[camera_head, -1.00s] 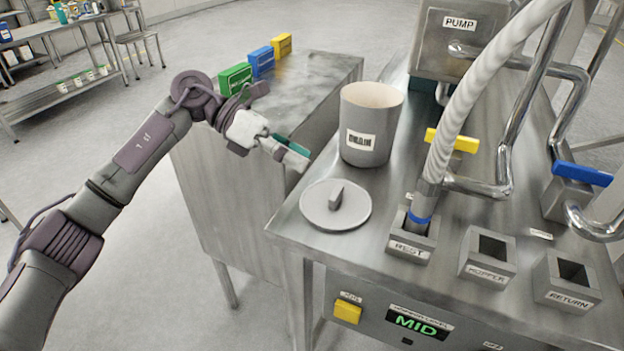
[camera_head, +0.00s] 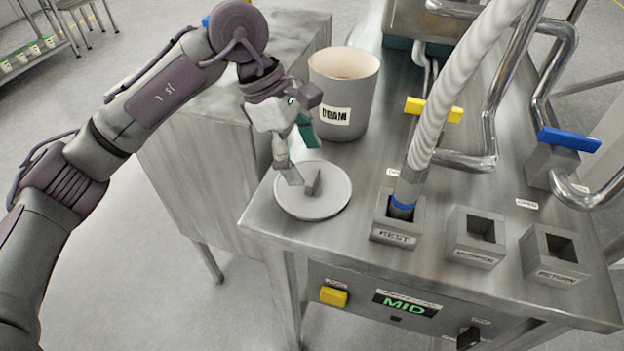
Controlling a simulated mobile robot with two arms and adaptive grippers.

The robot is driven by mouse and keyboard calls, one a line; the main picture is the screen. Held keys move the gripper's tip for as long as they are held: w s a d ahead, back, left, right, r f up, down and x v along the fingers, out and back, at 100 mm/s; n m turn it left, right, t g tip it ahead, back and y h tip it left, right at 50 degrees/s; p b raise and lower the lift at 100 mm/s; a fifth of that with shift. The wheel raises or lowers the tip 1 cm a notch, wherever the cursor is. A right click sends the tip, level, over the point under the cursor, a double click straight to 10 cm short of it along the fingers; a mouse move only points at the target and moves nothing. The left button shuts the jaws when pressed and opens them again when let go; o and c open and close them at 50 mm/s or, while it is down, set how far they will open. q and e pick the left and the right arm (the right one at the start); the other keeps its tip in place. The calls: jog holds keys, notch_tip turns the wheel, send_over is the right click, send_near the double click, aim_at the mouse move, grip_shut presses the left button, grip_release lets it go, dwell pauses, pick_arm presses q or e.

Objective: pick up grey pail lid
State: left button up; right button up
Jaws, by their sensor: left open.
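The grey pail lid (camera_head: 322,206) lies flat on the steel bench near its front left corner, with an upright grey handle (camera_head: 314,181) at its middle. My left gripper (camera_head: 302,165) points down over the back left part of the lid. It is open, with one finger just left of the handle and the green-padded finger behind it. I cannot tell whether a finger touches the lid. My right gripper is not in view.
Right of the lid stand the REST holder (camera_head: 397,232) with the hose nozzle in it, and two empty square holders (camera_head: 474,238). A ribbed white hose (camera_head: 450,85) rises above them. Yellow (camera_head: 433,109) and blue (camera_head: 569,140) valve handles sit on pipes. A side cabinet (camera_head: 190,175) is at left.

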aim_at(312, 176)
pick_arm(q)
jog(key=x, duration=0.1)
jog(key=p+x, duration=0.1)
jog(key=x, duration=0.1)
jog(key=p+x, duration=0.1)
jog(key=shift+w+f, duration=0.2)
jog(key=shift+w, duration=0.1)
jog(key=shift+d+f, duration=0.1)
jog(key=shift+f, duration=0.3)
jog(key=shift+c, duration=0.2)
jog(key=c, duration=1.1)
jog(key=shift+f, duration=0.15)
jog(key=shift+c, duration=0.2)
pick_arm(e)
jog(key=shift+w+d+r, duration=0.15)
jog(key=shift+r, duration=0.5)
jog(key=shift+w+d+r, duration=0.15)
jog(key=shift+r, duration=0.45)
